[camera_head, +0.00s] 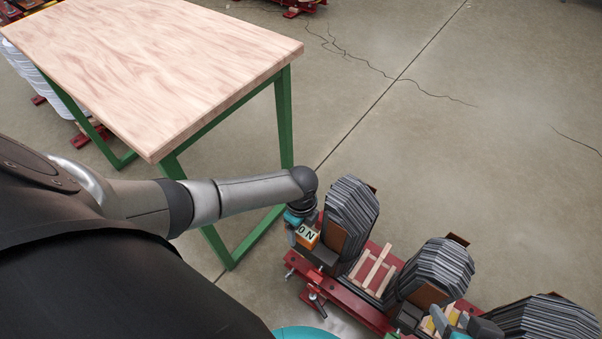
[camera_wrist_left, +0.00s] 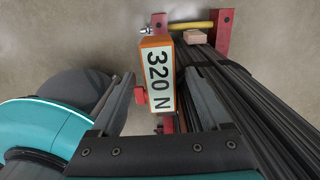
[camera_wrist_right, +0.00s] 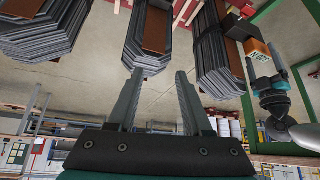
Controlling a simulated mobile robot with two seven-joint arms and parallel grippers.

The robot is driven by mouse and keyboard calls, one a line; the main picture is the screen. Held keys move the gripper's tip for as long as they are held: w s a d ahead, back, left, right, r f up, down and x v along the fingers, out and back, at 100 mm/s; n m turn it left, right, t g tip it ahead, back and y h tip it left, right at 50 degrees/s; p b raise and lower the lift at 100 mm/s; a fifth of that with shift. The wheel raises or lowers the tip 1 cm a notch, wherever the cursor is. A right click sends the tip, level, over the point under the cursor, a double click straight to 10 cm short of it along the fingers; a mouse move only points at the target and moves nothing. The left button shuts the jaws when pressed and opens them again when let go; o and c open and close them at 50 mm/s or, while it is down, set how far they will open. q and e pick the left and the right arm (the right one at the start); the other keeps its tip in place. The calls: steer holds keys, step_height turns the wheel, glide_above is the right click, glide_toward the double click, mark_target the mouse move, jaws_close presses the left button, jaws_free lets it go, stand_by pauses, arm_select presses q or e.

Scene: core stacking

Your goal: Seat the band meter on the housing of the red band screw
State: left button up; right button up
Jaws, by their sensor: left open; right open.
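The band meter (camera_wrist_left: 158,78) is an orange box with a pale label reading "320 N". It stands against the side of the leftmost grey lamination stack (camera_head: 352,208). My left gripper (camera_wrist_left: 162,100) is open, with one finger on each side of the meter; I cannot tell whether they touch it. Small red parts (camera_wrist_left: 139,95) show beside the meter, probably of the band screw; the housing under the meter is hidden. The meter also shows in the right wrist view (camera_wrist_right: 258,50). My right gripper (camera_wrist_right: 158,85) is open and empty, below the middle stack.
A red frame (camera_head: 345,298) with clamps carries three lamination stacks, including the middle one (camera_head: 437,270) and the right one (camera_head: 540,318). Wooden slats (camera_head: 373,268) lie between the left two. A wood-topped table (camera_head: 150,65) with green legs stands at left. The floor at upper right is clear.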

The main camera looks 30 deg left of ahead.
mark_target(301, 229)
arm_select(q)
step_height(301, 229, up, 3)
steer(key=shift+r+p, duration=0.1)
steer(key=shift+p, duration=0.85)
step_height(301, 229, up, 4)
steer(key=p, duration=0.2)
steer(key=shift+r+p, duration=0.15)
steer(key=shift+p, duration=0.25)
steer(key=shift+r+p, duration=1.5)
steer(key=shift+r, duration=1.1)
arm_select(e)
steer(key=s+d+f+g, duration=0.1)
steer(key=s+f+g, duration=0.1)
steer(key=f, duration=0.4)
steer(key=s+d+f+g+h, duration=0.1)
steer(key=s+f+g, duration=0.1)
steer(key=s+f, duration=0.2)
steer(key=shift+d+f, duration=0.4)
steer(key=shift+f, duration=1.25)
